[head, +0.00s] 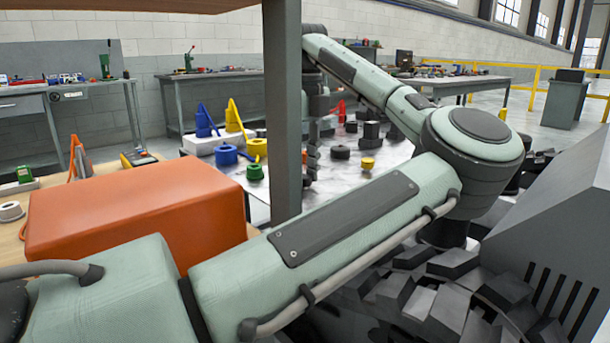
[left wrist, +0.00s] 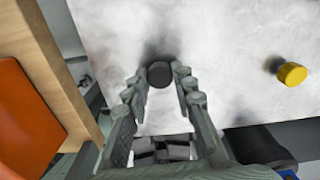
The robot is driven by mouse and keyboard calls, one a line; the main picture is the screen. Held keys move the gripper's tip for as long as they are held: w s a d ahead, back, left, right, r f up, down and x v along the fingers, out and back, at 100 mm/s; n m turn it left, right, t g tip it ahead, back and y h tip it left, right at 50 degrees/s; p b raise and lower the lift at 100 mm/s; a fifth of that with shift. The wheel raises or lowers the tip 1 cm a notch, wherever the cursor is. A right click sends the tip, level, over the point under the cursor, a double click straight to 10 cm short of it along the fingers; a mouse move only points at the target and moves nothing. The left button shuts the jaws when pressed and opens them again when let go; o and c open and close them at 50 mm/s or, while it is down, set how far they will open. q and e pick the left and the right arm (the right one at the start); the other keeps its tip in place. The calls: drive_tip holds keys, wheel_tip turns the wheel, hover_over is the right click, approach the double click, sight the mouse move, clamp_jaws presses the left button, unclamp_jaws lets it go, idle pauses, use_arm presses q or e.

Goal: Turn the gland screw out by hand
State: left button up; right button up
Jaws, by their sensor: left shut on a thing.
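A dark round part (left wrist: 160,74), which looks like the gland screw, sits between the fingertips of my left gripper (left wrist: 159,80) in the left wrist view. The fingers are shut on its sides, over a pale grey bench top. What lies under the part is hidden, so I cannot tell whether it is still threaded in. In the head view my left gripper (head: 312,158) points down over the bench, just right of a grey post that hides part of it. My right gripper is not in view.
The pale bench top (head: 258,190) holds blue, green, yellow and dark caps, including a yellow cap (head: 368,163). The grey post (head: 282,110) and an orange box (head: 135,215) stand close to my arm. Dark track links (head: 440,300) lie at lower right.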

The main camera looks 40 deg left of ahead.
use_arm(q)
drive_tip(key=n, duration=0.2)
drive_tip(key=shift+r+n+p, duration=0.1)
drive_tip(key=shift+n+p, duration=0.2)
drive_tip(key=shift+p, duration=0.05)
drive_tip(key=n, duration=0.3)
drive_tip(key=shift+p, duration=0.3)
drive_tip(key=n, duration=0.4)
drive_tip(key=n+p, duration=0.1)
drive_tip(key=n, duration=0.7)
drive_tip(key=shift+n, duration=0.9)
